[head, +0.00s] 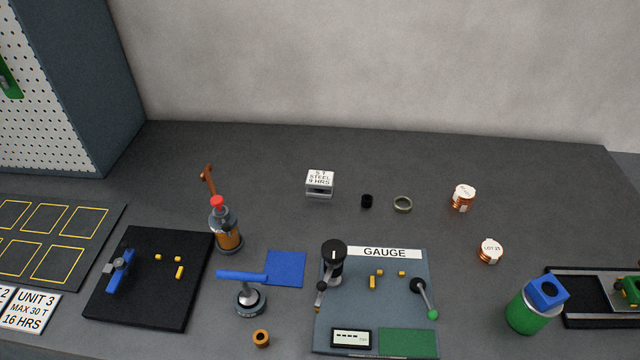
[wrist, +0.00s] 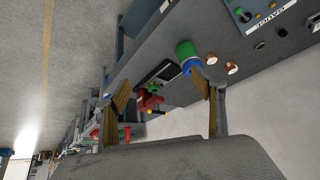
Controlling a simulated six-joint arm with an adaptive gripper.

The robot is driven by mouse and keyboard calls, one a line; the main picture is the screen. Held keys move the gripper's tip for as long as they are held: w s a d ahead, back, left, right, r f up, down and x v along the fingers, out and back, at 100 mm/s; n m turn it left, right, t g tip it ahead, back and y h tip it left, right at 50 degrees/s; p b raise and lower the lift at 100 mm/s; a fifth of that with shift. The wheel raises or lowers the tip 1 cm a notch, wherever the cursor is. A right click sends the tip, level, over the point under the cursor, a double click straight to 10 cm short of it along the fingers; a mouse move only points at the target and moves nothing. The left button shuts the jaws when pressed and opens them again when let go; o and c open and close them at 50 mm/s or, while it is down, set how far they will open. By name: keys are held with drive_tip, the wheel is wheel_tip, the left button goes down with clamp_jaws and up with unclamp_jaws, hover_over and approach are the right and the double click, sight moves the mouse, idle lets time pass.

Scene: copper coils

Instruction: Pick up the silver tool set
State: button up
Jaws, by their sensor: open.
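The likely silver tool set is a small silver block (head: 320,190) with a white label on top reading roughly "S T STEEL 9 HRS". It stands on the dark table behind the gauge board in the head view. In the wrist view a pale piece at the right edge may be the same block, but it is too small to tell. My gripper (wrist: 161,82) shows only in the wrist view. Its two fingers with brown pads are wide apart, with nothing between them. It is well away from the block.
A black cylinder (head: 367,201) and an olive ring (head: 402,204) lie right of the block. Copper coils (head: 463,199) stand further right. Table behind the block is clear.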

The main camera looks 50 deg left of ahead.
drive_tip(key=w+a+r+n+t+y, duration=0.1)
drive_tip(key=w+a+r+n+y, duration=0.15)
drive_tip(key=w+a, duration=1.2)
drive_tip(key=n+t+y, duration=0.2)
drive_tip(key=n+y, duration=0.2)
drive_tip(key=y, duration=0.2)
hover_over(320, 184)
drive_tip(key=s+d, duration=0.2)
drive_tip(key=d, duration=0.3)
wheel_tip(320, 184, down, 17)
drive_tip(key=shift+n+t+h, duration=0.25)
drive_tip(key=shift+n+t, duration=0.05)
drive_tip(key=shift+n, duration=0.05)
drive_tip(key=f, duration=0.2)
drive_tip(key=s+a+f, duration=0.1)
drive_tip(key=a+f, duration=0.1)
drive_tip(key=f, duration=0.1)
drive_tip(key=shift+s+f, duration=0.35)
drive_tip(key=shift+s, duration=0.05)
drive_tip(key=shift+s+a+f, duration=0.1)
drive_tip(key=shift+a+f, duration=0.05)
drive_tip(key=shift+f, duration=0.55)
